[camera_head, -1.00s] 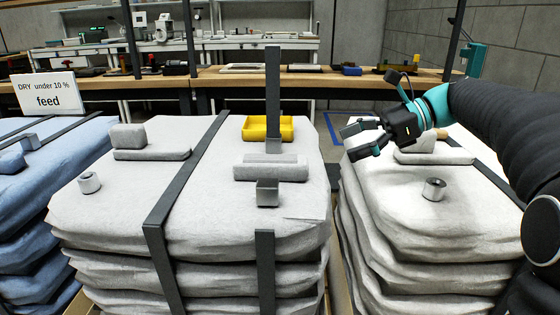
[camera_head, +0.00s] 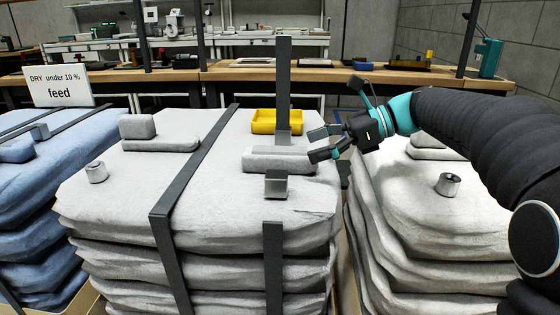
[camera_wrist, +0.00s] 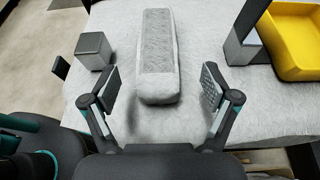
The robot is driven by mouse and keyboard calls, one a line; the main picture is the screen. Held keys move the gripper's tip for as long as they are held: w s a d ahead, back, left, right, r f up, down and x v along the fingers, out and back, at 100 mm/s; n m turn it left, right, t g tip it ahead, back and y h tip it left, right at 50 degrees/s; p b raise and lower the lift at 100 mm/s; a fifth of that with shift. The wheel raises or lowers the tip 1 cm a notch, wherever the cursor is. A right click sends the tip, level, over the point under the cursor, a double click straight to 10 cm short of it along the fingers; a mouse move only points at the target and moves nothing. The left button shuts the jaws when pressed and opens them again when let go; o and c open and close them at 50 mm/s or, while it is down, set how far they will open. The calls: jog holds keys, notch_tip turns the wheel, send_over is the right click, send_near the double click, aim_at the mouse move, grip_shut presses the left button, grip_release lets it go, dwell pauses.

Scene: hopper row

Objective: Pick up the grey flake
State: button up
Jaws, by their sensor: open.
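The grey flake (camera_head: 279,151) is a thin, flat, rough piece on top of a long pale grey block (camera_head: 262,166) on the middle sack stack. In the wrist view, the flake (camera_wrist: 157,40) is a darker strip along the upper face of the block (camera_wrist: 158,90). My gripper (camera_head: 318,144) is open and empty at the block's right end. In the wrist view, the fingers of my gripper (camera_wrist: 160,86) stand apart on either side of the block's near end, short of the flake. I cannot tell its exact height above the sack.
A metal cube (camera_head: 276,185) sits in front of the block. A dark post (camera_head: 284,85) and a yellow tray (camera_head: 277,121) stand behind it. A strap (camera_head: 190,195) crosses the sack to the left; another block pair (camera_head: 160,144) lies beyond.

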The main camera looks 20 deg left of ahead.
aim_at(298, 151)
jog(key=x, duration=0.4)
jog(key=shift+s, duration=0.2)
jog(key=c, duration=1.3)
jog(key=shift+o, duration=0.2)
